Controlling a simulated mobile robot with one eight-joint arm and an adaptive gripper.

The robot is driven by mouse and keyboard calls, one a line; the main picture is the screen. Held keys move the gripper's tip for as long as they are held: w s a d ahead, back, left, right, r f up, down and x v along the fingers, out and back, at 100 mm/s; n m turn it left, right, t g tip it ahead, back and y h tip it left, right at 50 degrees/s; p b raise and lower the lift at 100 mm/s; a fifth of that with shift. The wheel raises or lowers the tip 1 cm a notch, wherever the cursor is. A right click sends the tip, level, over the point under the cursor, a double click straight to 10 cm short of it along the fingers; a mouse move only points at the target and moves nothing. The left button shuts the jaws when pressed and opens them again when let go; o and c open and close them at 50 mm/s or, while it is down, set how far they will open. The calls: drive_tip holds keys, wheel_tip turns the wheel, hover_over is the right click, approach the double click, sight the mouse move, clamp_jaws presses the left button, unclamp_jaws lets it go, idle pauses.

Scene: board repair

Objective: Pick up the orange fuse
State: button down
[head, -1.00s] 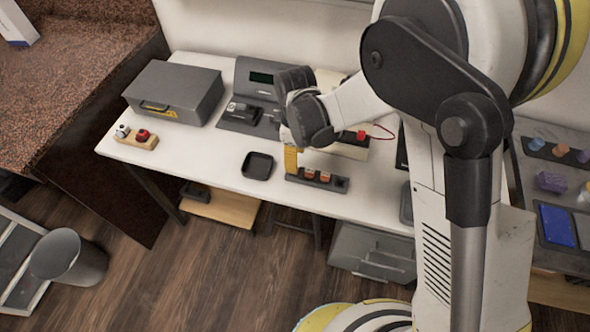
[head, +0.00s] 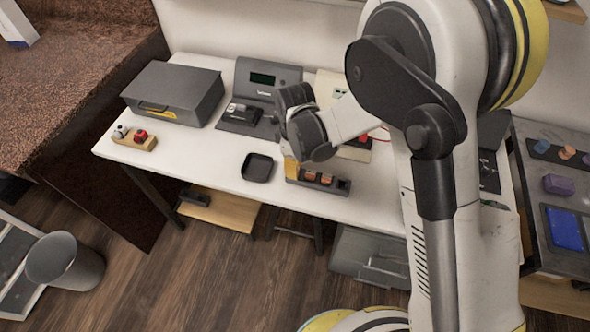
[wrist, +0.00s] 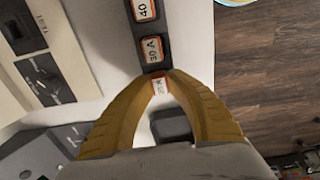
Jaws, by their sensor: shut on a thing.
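My gripper (head: 291,172) has its yellow fingers at the left end of a dark fuse holder (head: 344,185) on the white table. In the wrist view the fingertips (wrist: 160,78) are closed on the sides of a small orange fuse (wrist: 159,86) with a white label too small to read. Whether this fuse is still seated or raised is hard to tell. Two other orange-edged fuses sit in the holder, one marked 30 A (wrist: 152,50) and one marked 40 (wrist: 143,10). The holder's right slot looks empty in the head view.
A black square tray (head: 257,168) lies left of the holder.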

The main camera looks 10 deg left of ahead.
drive_tip(key=shift+r, duration=0.15)
drive_tip(key=r+p, duration=0.1)
drive_tip(key=r, duration=0.1)
drive_tip(key=r+p, duration=0.1)
drive_tip(key=r, duration=0.1)
drive_tip(key=shift+d+r+p, duration=0.2)
drive_tip(key=shift+r+p, duration=0.1)
drive_tip(key=s+d+r+p, duration=0.3)
drive_tip(key=d+r, duration=0.3)
drive_tip(key=d, duration=0.4)
drive_tip(key=shift+s+d, duration=0.3)
drive_tip(key=shift+s, duration=0.2)
